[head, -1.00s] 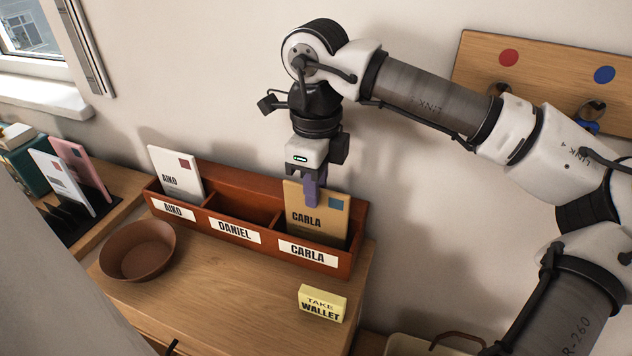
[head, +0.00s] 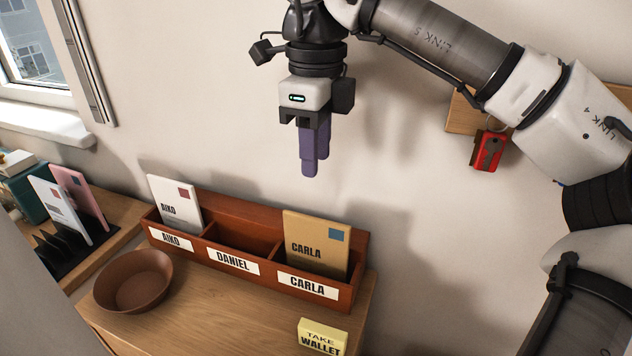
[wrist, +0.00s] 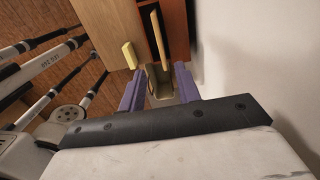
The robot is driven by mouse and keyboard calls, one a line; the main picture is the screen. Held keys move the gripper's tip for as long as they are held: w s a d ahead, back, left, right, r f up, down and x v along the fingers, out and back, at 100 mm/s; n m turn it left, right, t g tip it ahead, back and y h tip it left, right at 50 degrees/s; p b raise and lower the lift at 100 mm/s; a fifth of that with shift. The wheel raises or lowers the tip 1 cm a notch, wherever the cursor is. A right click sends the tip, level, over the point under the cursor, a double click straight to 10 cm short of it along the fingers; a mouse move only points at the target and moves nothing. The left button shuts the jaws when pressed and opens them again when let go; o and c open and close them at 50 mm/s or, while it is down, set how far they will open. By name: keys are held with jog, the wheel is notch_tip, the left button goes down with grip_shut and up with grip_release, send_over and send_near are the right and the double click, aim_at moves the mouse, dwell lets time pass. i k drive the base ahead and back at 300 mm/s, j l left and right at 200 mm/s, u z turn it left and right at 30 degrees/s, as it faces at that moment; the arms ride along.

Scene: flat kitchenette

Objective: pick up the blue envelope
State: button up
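No blue envelope shows in these views. A tan envelope marked CARLA (head: 316,245), with a blue stamp, stands in the CARLA compartment of the red-brown wooden letter holder (head: 233,263). A white envelope marked AIKO (head: 175,206) stands in the AIKO compartment. The DANIEL compartment between them looks empty. My gripper (head: 312,172) hangs above the tan envelope, clear of it. In the wrist view its purple fingers (wrist: 159,92) are apart with nothing held between them, and the tan envelope (wrist: 158,38) shows edge-on beyond them.
A brown bowl (head: 134,281) and a yellow TAKE WALLET note (head: 322,337) are on the wooden top. At left, a black rack (head: 62,257) holds a white envelope (head: 61,209) and a pink envelope (head: 80,199). The wall is close behind. A red item (head: 488,150) hangs at right.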

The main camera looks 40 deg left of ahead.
aim_at(53, 196)
jog(key=k, duration=1)
